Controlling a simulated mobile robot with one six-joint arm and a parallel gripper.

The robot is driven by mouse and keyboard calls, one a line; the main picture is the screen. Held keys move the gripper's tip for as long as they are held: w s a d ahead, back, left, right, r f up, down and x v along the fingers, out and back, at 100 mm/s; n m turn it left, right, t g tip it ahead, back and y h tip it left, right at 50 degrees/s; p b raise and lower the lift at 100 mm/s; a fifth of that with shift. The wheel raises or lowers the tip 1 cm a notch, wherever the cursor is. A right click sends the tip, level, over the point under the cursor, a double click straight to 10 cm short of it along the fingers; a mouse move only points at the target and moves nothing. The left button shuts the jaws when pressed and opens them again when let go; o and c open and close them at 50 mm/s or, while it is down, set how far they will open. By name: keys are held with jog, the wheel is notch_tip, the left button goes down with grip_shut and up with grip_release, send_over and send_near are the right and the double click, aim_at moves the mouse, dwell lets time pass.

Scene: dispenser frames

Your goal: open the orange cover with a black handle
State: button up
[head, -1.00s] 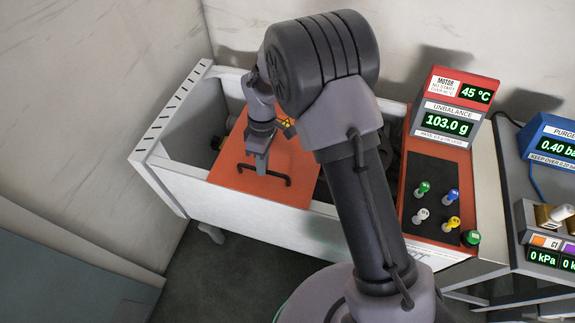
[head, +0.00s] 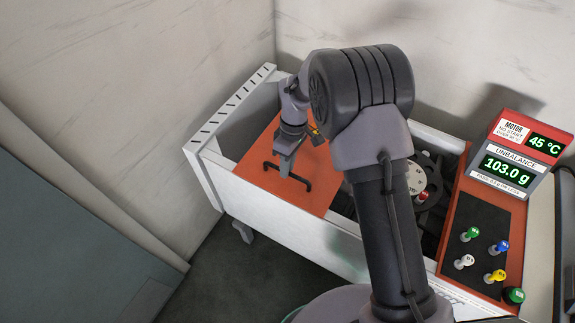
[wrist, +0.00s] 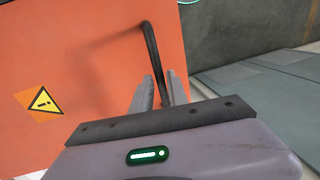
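The orange cover (head: 262,158) lies over the left part of a white box-shaped machine. Its black bar handle (head: 299,181) stands near the front edge. In the wrist view the orange cover (wrist: 80,50) fills the left, with a yellow warning label, and the black handle (wrist: 150,42) runs down to my fingers. My gripper (head: 285,172) is at the middle of the handle, pointing down. In the wrist view my gripper (wrist: 157,78) has its grey fingers close together at the handle. I cannot tell whether they are clamped on it.
A red control panel (head: 455,235) with coloured knobs and displays reading 45 °C and 103.0 g stands at the right. Walls close in behind and left; grey floor (head: 225,275) lies in front.

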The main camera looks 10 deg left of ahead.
jog(key=shift+o, duration=0.8)
jog(key=w+r+p, duration=0.1)
jog(key=r+p, duration=0.2)
jog(key=r, duration=0.5)
jog(key=w+d+r+p, duration=0.1)
jog(key=w+r+p, duration=0.1)
jog(key=r, duration=0.7)
jog(key=shift+w+p, duration=0.15)
jog(key=shift+p, duration=0.25)
